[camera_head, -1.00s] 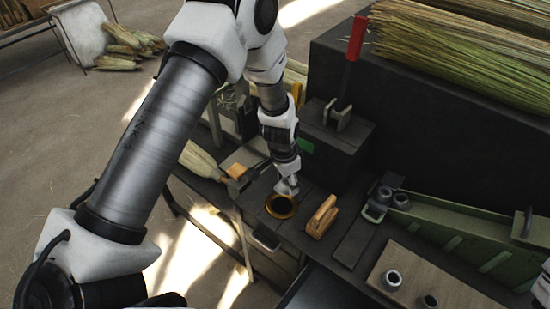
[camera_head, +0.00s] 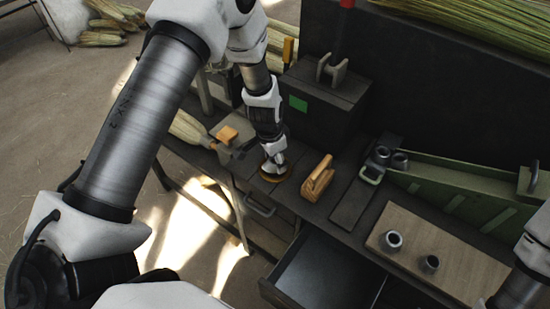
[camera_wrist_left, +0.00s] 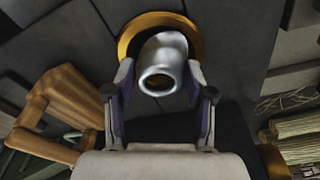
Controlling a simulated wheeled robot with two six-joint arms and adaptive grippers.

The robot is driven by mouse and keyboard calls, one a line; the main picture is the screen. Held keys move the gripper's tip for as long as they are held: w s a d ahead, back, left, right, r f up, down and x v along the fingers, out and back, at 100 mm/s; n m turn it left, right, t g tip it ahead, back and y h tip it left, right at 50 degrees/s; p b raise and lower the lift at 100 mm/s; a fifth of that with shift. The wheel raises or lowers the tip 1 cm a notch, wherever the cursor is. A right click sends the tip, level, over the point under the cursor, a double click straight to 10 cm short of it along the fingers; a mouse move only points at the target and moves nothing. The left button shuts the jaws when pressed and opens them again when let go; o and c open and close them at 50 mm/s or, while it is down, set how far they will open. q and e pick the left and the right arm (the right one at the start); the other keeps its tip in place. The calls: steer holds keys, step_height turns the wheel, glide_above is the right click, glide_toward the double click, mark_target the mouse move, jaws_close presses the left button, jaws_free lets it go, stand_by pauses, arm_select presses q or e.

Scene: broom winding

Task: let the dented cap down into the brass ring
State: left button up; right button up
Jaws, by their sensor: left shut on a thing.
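The dented cap (camera_wrist_left: 165,55) is a silvery, hollow metal piece. My left gripper (camera_wrist_left: 160,92) is shut on it, with one finger on each side. The brass ring (camera_wrist_left: 148,19) is a golden ring around a dark opening. In the left wrist view the cap overlaps that opening, and the rim curves around its far side. In the head view my left gripper (camera_head: 272,168) is right over the brass ring (camera_head: 266,179) on the dark bench and covers much of it. I cannot tell whether the cap is inside the ring or above it. My right gripper is out of view.
A wooden clamp-like piece (camera_head: 318,180) stands just right of the ring. A broom (camera_head: 190,128) lies to the left. A drawer (camera_head: 320,275) stands open in front. A board (camera_head: 410,262) with two metal sleeves and a green tray (camera_head: 450,185) are at right.

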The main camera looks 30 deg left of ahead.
arm_select(q)
steer(key=shift+a+f, duration=0.1)
stand_by(0.3)
steer(key=o, duration=0.9)
step_height(320, 180, up, 8)
steer(key=p, duration=0.6)
steer(key=shift+s, duration=0.1)
stand_by(0.7)
